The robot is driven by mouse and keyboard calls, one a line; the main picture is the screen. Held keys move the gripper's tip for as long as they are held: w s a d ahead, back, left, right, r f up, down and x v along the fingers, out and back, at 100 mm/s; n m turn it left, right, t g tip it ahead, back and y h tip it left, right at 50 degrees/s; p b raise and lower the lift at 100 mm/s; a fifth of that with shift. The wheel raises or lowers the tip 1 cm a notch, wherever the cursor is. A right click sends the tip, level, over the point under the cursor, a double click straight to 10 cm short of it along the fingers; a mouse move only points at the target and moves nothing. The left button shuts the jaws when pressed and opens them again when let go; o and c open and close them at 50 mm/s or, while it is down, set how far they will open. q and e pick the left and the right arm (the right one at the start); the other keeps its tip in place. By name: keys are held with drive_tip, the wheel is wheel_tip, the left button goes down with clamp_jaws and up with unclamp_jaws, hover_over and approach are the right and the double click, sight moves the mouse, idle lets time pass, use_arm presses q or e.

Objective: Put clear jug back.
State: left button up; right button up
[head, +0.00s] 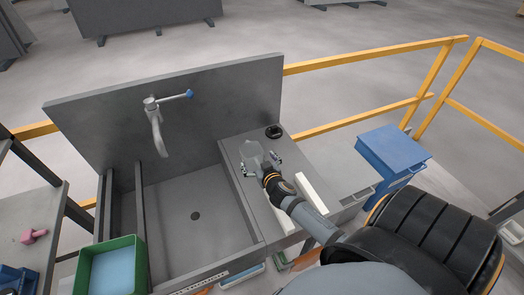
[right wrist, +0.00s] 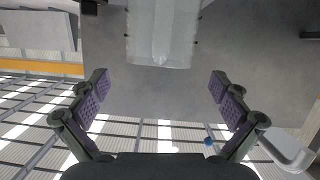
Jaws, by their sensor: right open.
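The clear jug (head: 252,149) stands on the grey stone slab (head: 255,205), to the right of the sink, towards its back edge. It is see-through and faint in the head view. My right gripper (head: 262,161) is right next to the jug on its near side. In the right wrist view the jug (right wrist: 163,35) is at the top centre, beyond the fingertips. My right gripper (right wrist: 160,88) is open there with nothing between its fingers. My left gripper is not in view.
A sink (head: 195,240) with a tap (head: 155,125) is to the left. A black round item (head: 274,132) sits at the slab's back corner. White bars (head: 320,196) lie near my right arm. A green bin (head: 138,265), a blue box (head: 395,148) and yellow railings (head: 370,115) stand around.

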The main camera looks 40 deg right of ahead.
drive_tip(key=b+v, duration=0.1)
drive_tip(key=v, duration=0.5)
idle(0.4)
